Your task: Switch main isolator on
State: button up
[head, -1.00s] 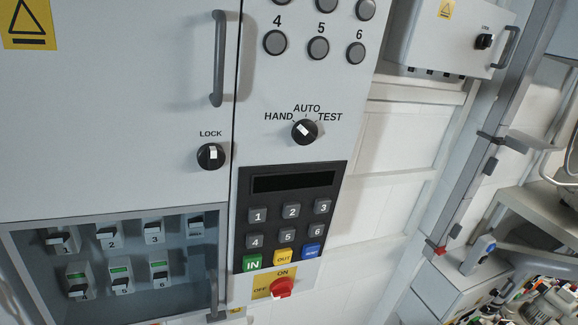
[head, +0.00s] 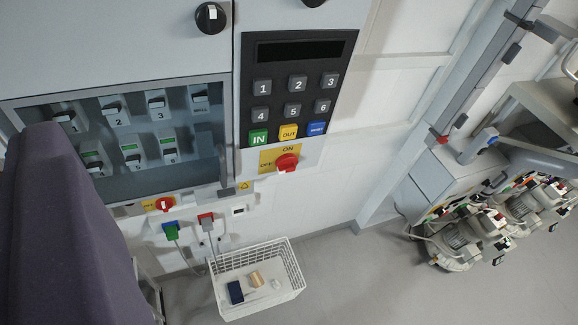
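A red rotary switch (head: 287,162) sits on a yellow plate marked ON at the top and OFF at the left, below the keypad on the right cabinet panel. Its handle seems to lean toward OFF, but it is too small to be sure. A second red rotary switch (head: 164,204) on a yellow plate sits lower left, under the breaker window. Inside that window, a breaker (head: 200,99) at the right end of the top row has a small word label I cannot read. I cannot tell which is called the main isolator. My gripper is not in view.
The keypad (head: 290,100) has a dark display. Numbered breakers (head: 115,114) sit behind the window, the lower row showing green. Blue and red plugs hang below, above a white wire basket (head: 257,280). Motors (head: 455,240) stand at right. Grey floor between is clear.

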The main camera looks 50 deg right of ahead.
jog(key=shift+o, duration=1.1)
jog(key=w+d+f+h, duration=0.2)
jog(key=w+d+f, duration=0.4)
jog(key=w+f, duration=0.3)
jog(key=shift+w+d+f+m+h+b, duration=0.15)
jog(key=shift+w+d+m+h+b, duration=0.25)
jog(key=shift+b, duration=0.05)
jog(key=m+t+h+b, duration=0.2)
send_near(288, 170)
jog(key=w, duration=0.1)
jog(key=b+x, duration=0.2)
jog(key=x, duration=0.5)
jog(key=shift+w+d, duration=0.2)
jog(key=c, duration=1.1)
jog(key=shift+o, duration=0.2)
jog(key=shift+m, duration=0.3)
